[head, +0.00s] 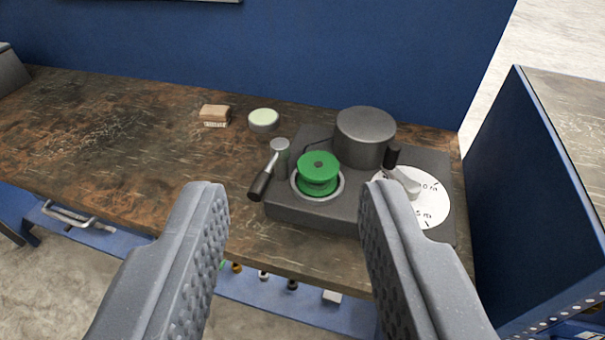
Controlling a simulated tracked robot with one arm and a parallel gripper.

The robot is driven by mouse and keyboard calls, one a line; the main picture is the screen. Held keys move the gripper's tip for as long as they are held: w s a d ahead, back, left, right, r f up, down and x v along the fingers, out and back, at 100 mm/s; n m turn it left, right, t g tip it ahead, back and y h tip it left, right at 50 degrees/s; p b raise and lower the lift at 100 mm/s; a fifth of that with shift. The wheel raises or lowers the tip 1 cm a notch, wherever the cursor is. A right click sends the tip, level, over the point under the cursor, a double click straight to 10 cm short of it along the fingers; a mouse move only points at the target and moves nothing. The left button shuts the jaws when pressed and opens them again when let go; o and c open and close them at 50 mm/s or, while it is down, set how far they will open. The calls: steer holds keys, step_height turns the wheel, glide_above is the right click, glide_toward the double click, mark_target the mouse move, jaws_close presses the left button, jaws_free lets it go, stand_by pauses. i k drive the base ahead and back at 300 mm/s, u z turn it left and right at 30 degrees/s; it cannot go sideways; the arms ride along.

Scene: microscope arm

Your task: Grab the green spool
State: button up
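The green spool (318,172) stands upright in a round light-rimmed seat on a dark grey device (300,212) on the workbench. It has a wide top flange with a small dark hole in the middle. My gripper (288,190) is open and empty, its two grey ridged fingers spread wide at the bottom of the view. The spool shows between and beyond the fingertips, apart from both. The right finger hides a front part of the device.
A black-handled lever (262,183) is just left of the spool. A grey cylinder (365,137) stands behind it, and a white dial (432,203) with a knob lies to the right. A brush (214,115) and a round tin (263,121) sit behind left. The bench's left is clear.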

mark_target(318, 171)
steer(key=z, duration=0.3)
steer(key=i, duration=0.1)
steer(key=u, duration=2.55)
steer(key=k, duration=1.55)
steer(key=z, duration=1.15)
steer(key=i, duration=1)
steer(key=u, duration=0.05)
